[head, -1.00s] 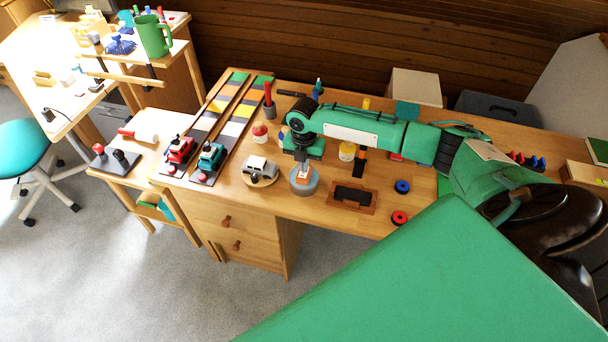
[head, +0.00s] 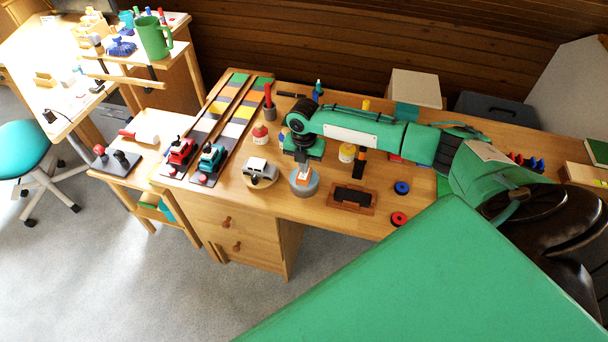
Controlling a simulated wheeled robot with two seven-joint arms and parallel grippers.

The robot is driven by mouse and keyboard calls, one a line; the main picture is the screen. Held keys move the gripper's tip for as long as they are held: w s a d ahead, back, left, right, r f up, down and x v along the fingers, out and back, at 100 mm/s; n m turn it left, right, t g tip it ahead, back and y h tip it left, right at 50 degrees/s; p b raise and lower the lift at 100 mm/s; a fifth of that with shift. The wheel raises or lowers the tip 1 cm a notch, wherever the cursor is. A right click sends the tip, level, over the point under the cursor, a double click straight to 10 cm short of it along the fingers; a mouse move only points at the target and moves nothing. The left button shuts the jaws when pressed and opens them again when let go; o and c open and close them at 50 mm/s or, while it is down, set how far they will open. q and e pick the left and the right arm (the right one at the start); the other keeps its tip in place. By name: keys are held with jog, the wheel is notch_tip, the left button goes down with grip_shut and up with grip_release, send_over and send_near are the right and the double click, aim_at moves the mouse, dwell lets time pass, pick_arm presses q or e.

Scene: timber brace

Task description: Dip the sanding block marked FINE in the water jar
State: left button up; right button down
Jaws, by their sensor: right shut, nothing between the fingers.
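A round grey-blue jar (head: 304,189) stands near the front edge of the wooden desk. My right gripper (head: 302,170) points down right over its mouth and is shut. A small orange-and-pale block (head: 303,178) shows at the jar's mouth, just below the fingers. Its marking is too small to read, and how deep it sits is unclear. A dark block (head: 353,195) lies in a brown wooden tray to the right of the jar. An orange-and-black piece (head: 359,163) stands behind that tray. No FINE mark is legible. My left gripper is not in view.
A silver toy car (head: 261,170) on a round base stands left of the jar. Red (head: 399,218) and blue (head: 402,187) rings lie to the right. A yellow-labelled pot (head: 347,152) and a red-topped pot (head: 260,132) stand behind. The desk's front edge is close to the jar.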

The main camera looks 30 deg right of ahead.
jog(key=shift+r+p, duration=2.7)
jog(key=shift+r, duration=0.35)
